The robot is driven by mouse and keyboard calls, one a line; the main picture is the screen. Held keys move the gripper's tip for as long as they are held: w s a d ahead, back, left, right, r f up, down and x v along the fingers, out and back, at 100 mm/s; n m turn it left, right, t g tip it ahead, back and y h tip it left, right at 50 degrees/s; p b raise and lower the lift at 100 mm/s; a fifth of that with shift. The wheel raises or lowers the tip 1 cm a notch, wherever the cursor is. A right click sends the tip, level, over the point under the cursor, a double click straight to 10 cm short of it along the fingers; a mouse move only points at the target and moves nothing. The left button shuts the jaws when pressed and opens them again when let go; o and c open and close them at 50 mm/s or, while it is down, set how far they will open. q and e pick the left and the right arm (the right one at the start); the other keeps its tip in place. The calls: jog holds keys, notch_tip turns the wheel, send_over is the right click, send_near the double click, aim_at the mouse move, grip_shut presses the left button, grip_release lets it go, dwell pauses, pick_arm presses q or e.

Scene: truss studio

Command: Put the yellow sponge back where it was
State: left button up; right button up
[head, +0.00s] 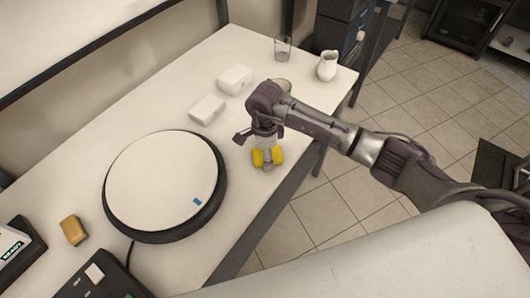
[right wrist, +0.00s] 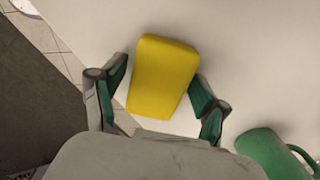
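The yellow sponge (head: 276,156) lies at the front edge of the white table, right of the round turntable. My right gripper (head: 267,150) is over it, pointing down, with one finger in front of the sponge's middle. In the right wrist view the sponge (right wrist: 162,77) sits between the two spread green-padded fingers (right wrist: 160,88). A narrow gap shows at the left finger; the right finger is very close to or touching the sponge's edge. My left gripper is not in view.
The turntable (head: 150,170) has a blue tag. White blocks (head: 235,80) (head: 207,108), a glass (head: 282,48) and a pitcher (head: 327,65) stand farther back. A green mug (right wrist: 265,152) is near the right gripper. An orange-brown block (head: 73,230) and dark devices (head: 90,283) are at left.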

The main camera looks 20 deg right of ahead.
jog(key=shift+r, duration=0.1)
jog(key=shift+r, duration=0.2)
notch_tip(320, 180, up, 12)
jog(key=b, duration=0.2)
dwell(0.3)
jog(key=shift+f, duration=0.15)
